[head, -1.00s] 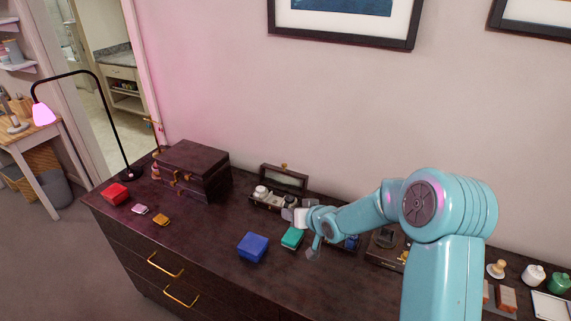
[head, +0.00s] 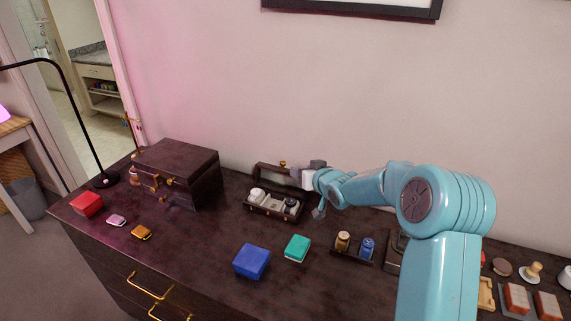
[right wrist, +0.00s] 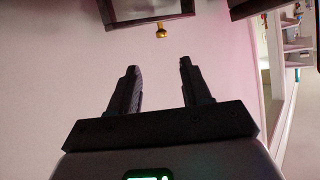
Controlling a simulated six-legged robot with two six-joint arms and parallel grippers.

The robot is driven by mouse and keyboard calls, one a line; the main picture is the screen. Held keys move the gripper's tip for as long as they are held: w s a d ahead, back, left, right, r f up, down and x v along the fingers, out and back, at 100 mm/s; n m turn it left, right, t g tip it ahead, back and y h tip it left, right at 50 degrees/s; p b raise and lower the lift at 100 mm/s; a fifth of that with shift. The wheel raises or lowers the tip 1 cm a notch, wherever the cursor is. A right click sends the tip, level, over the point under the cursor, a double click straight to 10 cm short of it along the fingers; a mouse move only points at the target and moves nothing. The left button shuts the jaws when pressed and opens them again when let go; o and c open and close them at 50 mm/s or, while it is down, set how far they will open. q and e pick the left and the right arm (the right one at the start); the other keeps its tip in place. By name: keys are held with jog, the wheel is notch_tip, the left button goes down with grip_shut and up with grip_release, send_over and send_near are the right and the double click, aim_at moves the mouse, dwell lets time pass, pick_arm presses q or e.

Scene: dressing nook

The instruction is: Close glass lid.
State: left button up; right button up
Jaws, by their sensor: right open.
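A small dark box (head: 268,208) stands open near the wall in the head view. Its framed glass lid (head: 264,168) is raised upright at the back, with a gold knob (head: 283,163) on its top edge. My right gripper (head: 302,171) is beside the lid's right side, overlapping it in this view. In the right wrist view my right gripper (right wrist: 157,70) is open with nothing between its fingers. The lid's frame (right wrist: 152,21) and the gold knob (right wrist: 161,33) show beyond the fingertips, apart from them. My left gripper is out of view.
Small pale and dark items sit inside the box. A larger dark chest (head: 187,160) stands to its left. A blue box (head: 251,261) and a teal box (head: 297,248) lie in front. A tray with a gold and a blue bottle (head: 367,247) is at the right.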

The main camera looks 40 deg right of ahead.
aim_at(284, 163)
jog(key=p+x, duration=0.1)
jog(key=x, duration=0.2)
jog(key=p+x, duration=0.1)
jog(key=x, duration=0.3)
jog(key=p+x, duration=0.1)
jog(key=x, duration=0.2)
jog(key=shift+w+a+p, duration=0.2)
jog(key=shift+p, duration=0.1)
jog(key=shift+w+d+f+p, duration=0.1)
jog(key=shift+w+f+p, duration=0.05)
jog(key=shift+w+p, duration=0.35)
jog(key=shift+w+d+f, duration=0.2)
jog(key=shift+w+f, duration=0.15)
jog(key=shift+w, duration=0.1)
jog(key=shift+a+r, duration=0.1)
jog(key=shift+s, duration=0.1)
grip_shut()
